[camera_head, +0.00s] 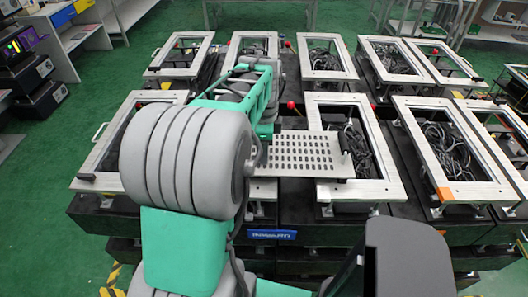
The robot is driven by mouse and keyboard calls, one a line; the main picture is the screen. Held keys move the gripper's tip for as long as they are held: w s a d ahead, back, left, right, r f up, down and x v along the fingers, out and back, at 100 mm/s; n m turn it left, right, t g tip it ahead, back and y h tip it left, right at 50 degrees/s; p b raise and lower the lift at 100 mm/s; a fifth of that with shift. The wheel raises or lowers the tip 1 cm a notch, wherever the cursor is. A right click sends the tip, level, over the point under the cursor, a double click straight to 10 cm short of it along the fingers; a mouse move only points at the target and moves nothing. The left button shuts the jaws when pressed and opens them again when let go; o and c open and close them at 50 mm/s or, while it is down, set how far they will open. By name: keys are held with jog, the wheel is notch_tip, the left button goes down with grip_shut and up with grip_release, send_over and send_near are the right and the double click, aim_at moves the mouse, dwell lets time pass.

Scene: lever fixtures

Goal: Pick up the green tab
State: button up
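I cannot make out a green tab in the head view; the green that shows near the middle is on my own arm. My arm, green and grey, rises from the bottom left of centre and reaches away over the fixtures. I cannot make out my gripper or its fingers at the far end of the arm. The arm also covers part of the fixtures behind it, so things there are hidden.
Two rows of pale-framed lever fixtures with dark cables inside stand on dark bases. A perforated metal plate (305,153) lies right of my arm. An orange tab (444,194) marks one frame at the right. Red knobs (291,105) stand between fixtures. Green floor is open at left.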

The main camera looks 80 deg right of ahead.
grip_shut()
dwell(0.5)
